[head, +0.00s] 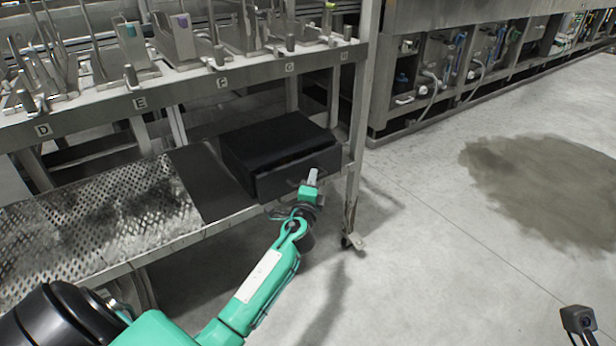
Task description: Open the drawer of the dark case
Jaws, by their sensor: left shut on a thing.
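The dark case (268,138) sits on the lower shelf of the metal rack, near its right end. Its drawer front (328,163) faces me and seems to stand out a little from the body below the top. A dark strip shows between them. The handle itself is mostly hidden by the gripper. My right gripper's fingers do not show.
The perforated lower shelf (95,232) and a dark mat (207,180) lie left of the case. A rack leg (357,130) with a caster stands close on its right. Metal fixtures crowd the upper shelf. The floor in front is clear, with a wet-looking patch (545,190) at right.

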